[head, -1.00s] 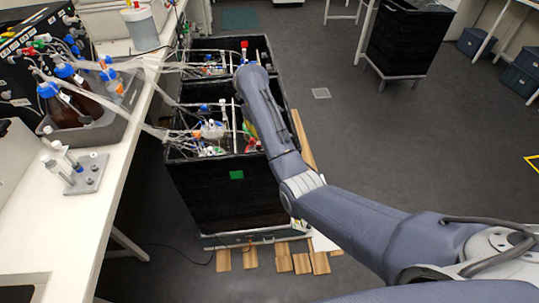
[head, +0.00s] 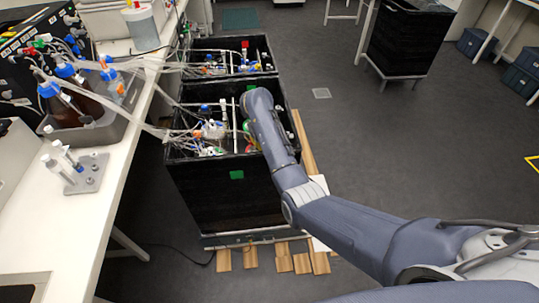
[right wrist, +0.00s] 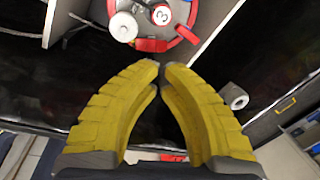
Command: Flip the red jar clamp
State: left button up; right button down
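In the right wrist view, a round jar top with a red rim (right wrist: 186,12) sits at the top centre. Red clamp pieces show on its edge: one (right wrist: 151,45) lies just beyond my fingertips, another (right wrist: 187,35) to its right. My right gripper (right wrist: 162,64) has yellow fingers whose tips come together, with nothing visible between them. The tips appear close to the near red piece; I cannot tell whether they touch it. In the head view my right arm reaches over the front black box and hides the gripper and clamp. My left gripper is out of view.
The front black box (head: 225,200) holds bottles and tubing; a second black box (head: 262,54) stands behind it. Tubes run left to a white bench (head: 95,215) with brown bottles (head: 75,108). A grey cylindrical fitting (right wrist: 233,96) shows right of my fingers.

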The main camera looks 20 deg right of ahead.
jog(key=shift+w+d+f, duration=0.1)
jog(key=shift+d+f, duration=0.15)
jog(key=shift+f, duration=1.05)
jog(key=shift+w+d+f, duration=0.1)
jog(key=shift+d+f, duration=0.1)
jog(key=shift+f, duration=1.05)
jog(key=shift+d, duration=0.1)
